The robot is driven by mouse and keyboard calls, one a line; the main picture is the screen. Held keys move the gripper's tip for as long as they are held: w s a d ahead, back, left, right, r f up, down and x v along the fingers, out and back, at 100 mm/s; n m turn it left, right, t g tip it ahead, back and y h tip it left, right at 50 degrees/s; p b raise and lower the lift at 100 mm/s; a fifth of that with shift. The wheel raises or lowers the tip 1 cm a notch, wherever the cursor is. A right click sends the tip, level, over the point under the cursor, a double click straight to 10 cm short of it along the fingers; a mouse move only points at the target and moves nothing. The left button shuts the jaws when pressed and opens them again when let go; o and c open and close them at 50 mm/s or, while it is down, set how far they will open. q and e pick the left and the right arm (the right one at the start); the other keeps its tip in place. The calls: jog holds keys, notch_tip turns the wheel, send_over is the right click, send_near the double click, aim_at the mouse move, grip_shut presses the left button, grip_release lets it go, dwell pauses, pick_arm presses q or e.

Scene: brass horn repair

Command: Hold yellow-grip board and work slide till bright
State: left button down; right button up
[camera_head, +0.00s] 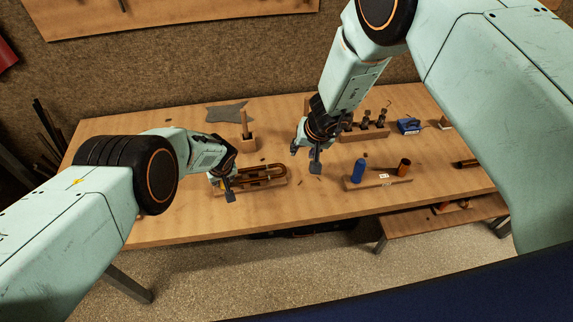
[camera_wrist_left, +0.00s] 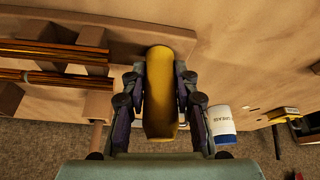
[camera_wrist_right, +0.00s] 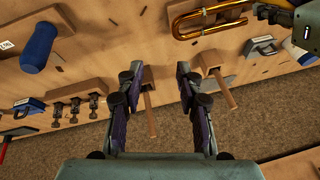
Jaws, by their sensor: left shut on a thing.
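The wooden board (camera_head: 262,187) lies on the bench, and its yellow grip (camera_wrist_left: 160,88) is between the fingers of my left gripper (camera_wrist_left: 160,105). My left gripper (camera_head: 225,188) covers the board's left end in the head view. The brass slide (camera_head: 262,172) is a long U-shaped tube lying along the board. Its two tubes (camera_wrist_left: 60,62) rest across wooden blocks in the left wrist view, and its bend (camera_wrist_right: 190,25) shows in the right wrist view. My right gripper (camera_head: 306,160) is open and empty above the bench, right of the board and apart from the slide.
A wooden block holds a blue handle (camera_head: 358,170) and a brown cylinder (camera_head: 404,167) on the right. Behind stand a clamp rack (camera_head: 372,132), a blue box (camera_head: 408,126) and a wooden post (camera_head: 244,122). A grey cloth (camera_head: 226,112) lies at the back. The front middle is mostly clear.

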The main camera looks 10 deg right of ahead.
aim_at(285, 167)
jog(key=shift+w+a+f+n+y, duration=0.15)
jog(key=shift+w+a+f+n, duration=0.45)
jog(key=shift+f, duration=1.2)
jog(key=shift+w+a+f+n+y, duration=0.1)
jog(key=shift+w+a+f+n, duration=0.15)
jog(key=shift+w+a+f, duration=1.05)
jog(key=shift+w+a+f+n+y, duration=0.2)
jog(key=shift+f+n, duration=0.25)
jog(key=shift+f, duration=1.8)
jog(key=shift+d, duration=0.1)
grip_shut()
